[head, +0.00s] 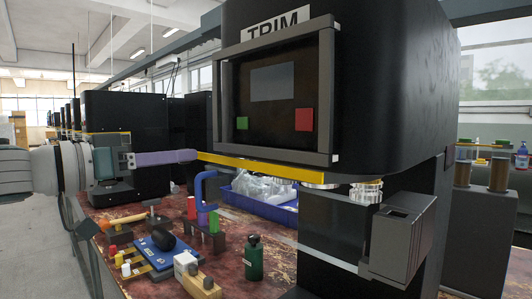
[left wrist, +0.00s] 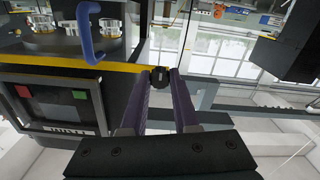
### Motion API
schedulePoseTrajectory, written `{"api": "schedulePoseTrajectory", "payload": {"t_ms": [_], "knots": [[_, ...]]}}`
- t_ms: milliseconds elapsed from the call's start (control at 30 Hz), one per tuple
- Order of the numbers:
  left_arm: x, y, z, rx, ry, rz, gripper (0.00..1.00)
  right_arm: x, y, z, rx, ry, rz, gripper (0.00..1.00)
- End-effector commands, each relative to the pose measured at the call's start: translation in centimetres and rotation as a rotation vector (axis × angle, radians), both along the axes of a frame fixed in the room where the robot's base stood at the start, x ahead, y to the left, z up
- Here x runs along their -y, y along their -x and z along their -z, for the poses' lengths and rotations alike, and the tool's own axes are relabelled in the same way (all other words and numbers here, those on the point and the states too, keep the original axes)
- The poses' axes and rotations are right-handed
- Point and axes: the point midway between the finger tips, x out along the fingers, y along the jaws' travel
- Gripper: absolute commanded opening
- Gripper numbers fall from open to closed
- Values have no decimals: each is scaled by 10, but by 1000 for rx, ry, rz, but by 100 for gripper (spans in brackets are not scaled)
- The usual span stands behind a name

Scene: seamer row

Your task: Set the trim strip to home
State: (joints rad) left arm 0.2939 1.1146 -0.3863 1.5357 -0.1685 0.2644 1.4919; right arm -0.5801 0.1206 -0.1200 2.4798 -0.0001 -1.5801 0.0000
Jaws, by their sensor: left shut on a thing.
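The trim station's black machine (head: 373,80) carries a TRIM sign, a framed panel with a screen, a green button (head: 242,123) and a red button (head: 304,119). A yellow strip (head: 255,168) runs along the lower front edge of its head; it also shows in the left wrist view (left wrist: 118,67). My left gripper (head: 196,156), with purple fingers, is at the strip's left end. In the left wrist view its fingertips are shut on a small dark knob (left wrist: 160,77) at that end. How the knob joins the strip is hidden. My right gripper is not in view.
A blue handle (head: 199,187) hangs under the strip near my left fingers. On the worn red bench stand a blue bin (head: 262,209) of clear parts, a rack of coloured cylinders (head: 206,240), a green bottle (head: 253,258) and a blue fixture (head: 163,258). A grey box (head: 402,238) juts out at right.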

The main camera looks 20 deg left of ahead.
Motion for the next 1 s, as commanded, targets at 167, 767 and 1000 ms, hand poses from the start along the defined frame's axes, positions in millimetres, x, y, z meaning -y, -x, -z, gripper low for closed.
{"api": "schedulePoseTrajectory", "payload": {"t_ms": [167, 767, 1000], "knots": [[23, 9, -4, -3, 4, 6, 0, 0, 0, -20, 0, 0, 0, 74], [25, 10, -1, 1, 0, 3, 59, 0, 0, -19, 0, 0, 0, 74], [25, 10, -1, 0, 0, 3, 59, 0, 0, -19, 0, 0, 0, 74]]}}
